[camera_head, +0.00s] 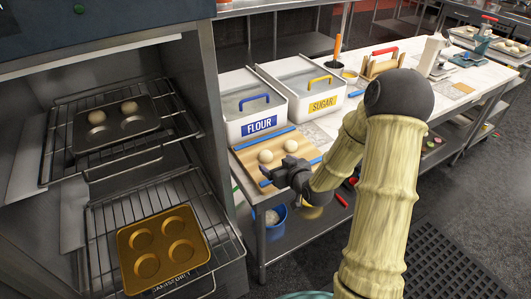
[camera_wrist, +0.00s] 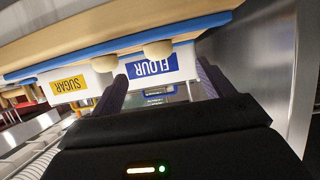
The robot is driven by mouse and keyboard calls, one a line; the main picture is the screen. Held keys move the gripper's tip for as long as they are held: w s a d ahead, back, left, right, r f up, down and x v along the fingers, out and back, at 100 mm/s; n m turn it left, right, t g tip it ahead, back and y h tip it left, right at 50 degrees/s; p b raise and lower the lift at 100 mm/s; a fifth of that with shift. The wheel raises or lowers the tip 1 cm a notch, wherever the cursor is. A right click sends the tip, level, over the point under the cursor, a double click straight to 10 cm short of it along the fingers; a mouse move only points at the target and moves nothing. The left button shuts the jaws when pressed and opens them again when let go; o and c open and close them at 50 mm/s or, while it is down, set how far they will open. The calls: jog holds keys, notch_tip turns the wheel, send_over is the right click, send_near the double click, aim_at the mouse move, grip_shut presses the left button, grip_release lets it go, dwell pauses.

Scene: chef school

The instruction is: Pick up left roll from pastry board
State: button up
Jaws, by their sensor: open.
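The pastry board (camera_head: 250,165) is a wooden board with blue edge strips on the counter. The left roll (camera_head: 265,156) is a pale round ball on it, and a second roll (camera_head: 290,145) sits to its right. My gripper (camera_head: 272,178) is open and empty near the board's front edge, in front of the left roll and apart from it. The wrist view is upside down: there the left roll (camera_wrist: 158,48) hangs beyond the finger gap, the other roll (camera_wrist: 104,62) lies to its left, and my gripper (camera_wrist: 160,88) shows both fingers spread.
Flour bin (camera_head: 248,105) and sugar bin (camera_head: 305,85) stand behind the board. An oven rack at left holds a dark muffin tin (camera_head: 118,130) with two rolls; an empty gold tin (camera_head: 160,250) sits below. The oven's metal side wall stands close left of the board.

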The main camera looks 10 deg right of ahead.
aim_at(269, 158)
jog(key=shift+x, duration=0.95)
jog(key=shift+p+x, duration=0.85)
jog(key=shift+x, duration=1.75)
jog(key=shift+d+f, duration=0.1)
jog(key=shift+f, duration=0.05)
jog(key=c, duration=1.1)
